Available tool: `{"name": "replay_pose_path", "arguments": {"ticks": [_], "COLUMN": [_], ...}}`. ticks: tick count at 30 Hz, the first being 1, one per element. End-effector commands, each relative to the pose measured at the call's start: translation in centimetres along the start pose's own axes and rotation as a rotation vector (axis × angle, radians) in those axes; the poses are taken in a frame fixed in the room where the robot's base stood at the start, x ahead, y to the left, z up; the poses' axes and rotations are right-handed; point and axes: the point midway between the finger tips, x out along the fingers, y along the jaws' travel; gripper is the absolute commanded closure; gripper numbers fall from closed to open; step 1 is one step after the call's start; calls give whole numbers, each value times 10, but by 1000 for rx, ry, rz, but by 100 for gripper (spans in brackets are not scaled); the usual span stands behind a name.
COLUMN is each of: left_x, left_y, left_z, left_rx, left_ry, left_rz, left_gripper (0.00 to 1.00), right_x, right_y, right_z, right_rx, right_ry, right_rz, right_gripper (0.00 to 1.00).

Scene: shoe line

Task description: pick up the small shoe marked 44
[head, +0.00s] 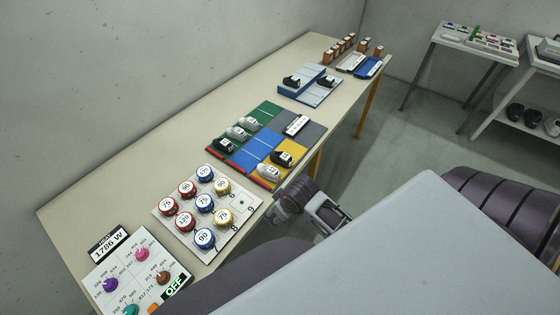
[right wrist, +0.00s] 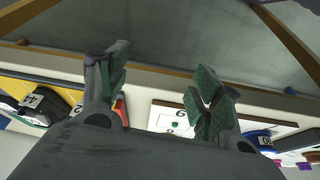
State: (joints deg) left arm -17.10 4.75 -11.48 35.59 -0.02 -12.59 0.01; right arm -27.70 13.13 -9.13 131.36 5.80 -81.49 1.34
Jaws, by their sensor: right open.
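A small black shoe (head: 282,158) with a white label sits on the yellow section of the coloured mat (head: 240,159) in the head view. In the right wrist view a dark shoe (right wrist: 38,117) with a label reading 44 (right wrist: 30,99) shows at the left edge, on yellow; it looks like the same shoe. A white shoe (head: 268,172) sits beside it, nearer me. My right gripper (head: 282,208) is at the table's front edge, apart from the shoes. In the right wrist view its fingers (right wrist: 162,72) are spread with nothing between them. My left gripper is not in view.
More small shoes (head: 236,132) stand on the mat's green section. A board of numbered round pieces (head: 241,202) lies between the mat and a knob panel (head: 178,254). A blue-grey stand with black shoes (head: 310,83) is farther along. Floor is open beyond the front edge.

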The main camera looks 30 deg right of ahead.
Motion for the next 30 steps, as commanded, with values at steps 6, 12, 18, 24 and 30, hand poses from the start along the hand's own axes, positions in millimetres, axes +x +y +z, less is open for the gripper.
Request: {"name": "replay_pose_path", "arguments": {"ticks": [6, 12, 18, 24, 30], "left_x": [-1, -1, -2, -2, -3], "left_y": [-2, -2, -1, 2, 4], "left_z": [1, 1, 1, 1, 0], "left_rx": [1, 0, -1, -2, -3], "left_ry": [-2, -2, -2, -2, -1], "left_rz": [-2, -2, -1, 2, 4], "left_gripper": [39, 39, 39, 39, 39], "right_x": [-7, -11, -13, -18, -22], "right_y": [-1, -2, -2, 0, 5], "right_z": [-12, -23, -37, -56, -71], "right_rx": [-26, -55, -94, -149, -196], "right_ry": [22, 43, 67, 94, 108], "right_rz": [-14, -29, -49, -76, -101], "right_gripper": [35, 35, 35, 35, 35]}}
